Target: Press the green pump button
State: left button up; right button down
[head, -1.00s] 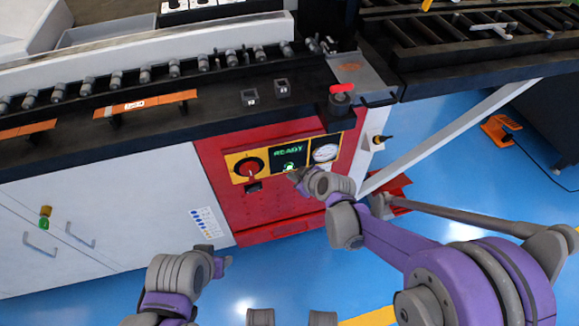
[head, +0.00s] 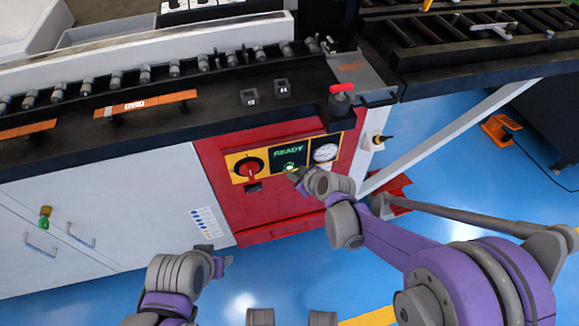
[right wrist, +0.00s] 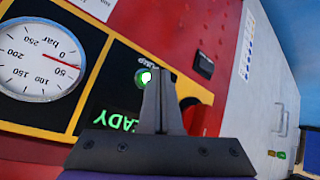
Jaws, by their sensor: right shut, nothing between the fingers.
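The green pump button (head: 289,167) glows on the black panel under the green READY text. It also shows lit in the right wrist view (right wrist: 143,77), just left of my fingertips. My right gripper (head: 295,175) is at the panel, just below and right of the button. In the right wrist view its fingers (right wrist: 160,82) are shut together and empty. They overlap the panel beside the button; I cannot tell whether they touch it. My left gripper (head: 226,262) is low in front of the white cabinet, its fingers too small to judge.
A red rotary switch (head: 249,169) sits left of the button and a pressure gauge (head: 325,150) right of it. A sloping white beam (head: 450,135) stands at the right. Blue floor is clear below.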

jog(key=shift+w, duration=0.15)
jog(key=shift+w+a, duration=0.15)
jog(key=shift+w, duration=0.1)
jog(key=shift+w+a, duration=0.1)
jog(key=shift+w, duration=0.3)
dwell(0.6)
jog(key=shift+s, duration=0.1)
jog(key=shift+s+d, duration=0.25)
jog(key=shift+s, duration=0.5)
jog(key=shift+s+d, duration=0.25)
jog(key=shift+s, duration=0.55)
jog(key=shift+s+d, duration=0.3)
jog(key=shift+s, duration=0.5)
jog(key=shift+s+d, duration=0.25)
jog(key=shift+s, duration=0.55)
